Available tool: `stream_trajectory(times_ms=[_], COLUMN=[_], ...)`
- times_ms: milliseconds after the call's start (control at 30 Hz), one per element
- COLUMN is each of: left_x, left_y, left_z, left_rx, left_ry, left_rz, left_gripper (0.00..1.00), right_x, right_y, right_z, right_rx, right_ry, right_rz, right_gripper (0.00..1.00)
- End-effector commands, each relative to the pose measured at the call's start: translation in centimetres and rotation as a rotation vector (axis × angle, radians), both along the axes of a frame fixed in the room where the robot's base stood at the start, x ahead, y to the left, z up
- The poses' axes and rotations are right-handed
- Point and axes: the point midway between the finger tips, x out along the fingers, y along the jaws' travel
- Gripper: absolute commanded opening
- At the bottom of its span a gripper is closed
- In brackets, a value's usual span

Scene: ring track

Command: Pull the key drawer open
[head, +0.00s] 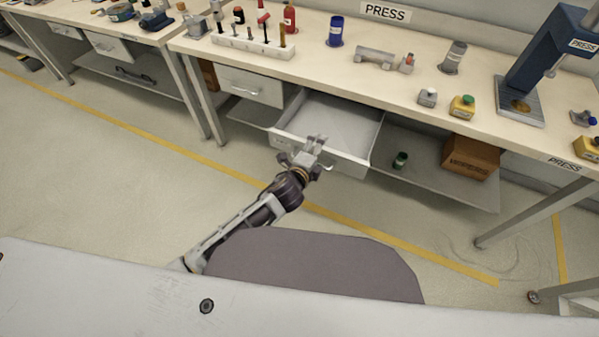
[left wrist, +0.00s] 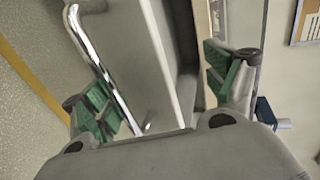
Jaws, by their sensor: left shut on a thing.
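The key drawer (head: 345,157) stands pulled out from under the press bench, and its inside looks empty. Its front and bar handle (head: 328,165) face me. My left gripper (head: 311,153) is at the drawer front. In the left wrist view the handle (left wrist: 112,70) and the drawer front (left wrist: 155,75) lie between the fingers of the left gripper (left wrist: 165,90). One finger is by the handle and the other is on the drawer's inner side. It is shut on the drawer; the exact contact is partly hidden. My right gripper is not in view.
A closed drawer (head: 252,86) is left of the open one. The bench top (head: 390,88) carries a press (head: 545,70) and several small items. Floor in front is clear.

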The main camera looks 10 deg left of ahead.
Motion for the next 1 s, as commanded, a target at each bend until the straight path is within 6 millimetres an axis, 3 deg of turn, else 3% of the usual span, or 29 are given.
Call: stream_trajectory(times_ms=[33,700,733,800,1000], left_x=[0.4,-2.2,-2.3,-2.6,-3.6], left_y=[-0.1,0.8,0.8,0.9,1.2], left_z=[2.5,3.0,3.1,2.9,2.6], left_rx=[-0.009,-0.009,-0.009,-0.009,-0.007], left_ry=[-0.041,-0.041,-0.041,-0.037,-0.029], left_rz=[-0.003,-0.003,-0.003,-0.003,-0.003], left_gripper=[0.67,0.59,0.56,0.34,0.31], right_x=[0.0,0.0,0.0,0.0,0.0], right_y=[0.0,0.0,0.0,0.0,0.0], right_z=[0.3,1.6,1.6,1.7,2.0], right_rx=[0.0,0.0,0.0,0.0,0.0], right_ry=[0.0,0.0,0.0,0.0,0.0], right_rz=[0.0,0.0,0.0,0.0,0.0], right_gripper=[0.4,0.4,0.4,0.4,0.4])
